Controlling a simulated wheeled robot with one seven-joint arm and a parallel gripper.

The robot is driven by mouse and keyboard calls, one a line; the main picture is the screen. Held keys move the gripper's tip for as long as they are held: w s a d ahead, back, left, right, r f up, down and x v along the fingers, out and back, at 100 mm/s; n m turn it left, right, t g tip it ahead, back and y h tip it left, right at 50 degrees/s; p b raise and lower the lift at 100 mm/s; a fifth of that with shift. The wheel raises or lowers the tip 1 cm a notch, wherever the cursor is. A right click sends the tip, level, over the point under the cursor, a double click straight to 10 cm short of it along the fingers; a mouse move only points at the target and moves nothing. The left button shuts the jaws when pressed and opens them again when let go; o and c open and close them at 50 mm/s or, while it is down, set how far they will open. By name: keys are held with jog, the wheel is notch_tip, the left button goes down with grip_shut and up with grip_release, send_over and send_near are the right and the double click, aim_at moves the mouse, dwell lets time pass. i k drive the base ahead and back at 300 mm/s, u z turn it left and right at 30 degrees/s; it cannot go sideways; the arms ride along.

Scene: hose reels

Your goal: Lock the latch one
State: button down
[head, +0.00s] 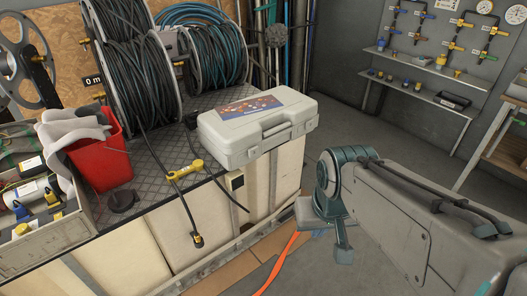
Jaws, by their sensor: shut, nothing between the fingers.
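A closed light grey plastic case (225,130) with a colourful label on its lid lies on the dark metal bench top. Its handle (277,131) is on the front side, facing the lower right. A small latch (253,152) shows on the front side, left of the handle. I cannot tell whether it is locked, or which latch is latch one. My gripper (343,256) is to the right of the case and apart from it, pointing down beside the bench front. It is shut and empty; its fingers are only partly visible.
Large hose reels (135,65) stand behind the case. A red bucket (100,160) and a crate of bottles (50,235) are at the left. Hose ends with a yellow fitting (185,170) lie left of the case. An orange hose (277,265) lies below. Floor at the right is clear.

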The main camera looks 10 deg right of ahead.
aim_at(253, 152)
jog(key=k, duration=0.6)
jog(key=z, duration=0.5)
jog(key=i, duration=0.6)
jog(key=z, duration=0.8)
jog(key=i, duration=0.8)
jog(key=u, duration=0.65)
jog(key=i, duration=0.7)
jog(key=u, duration=0.7)
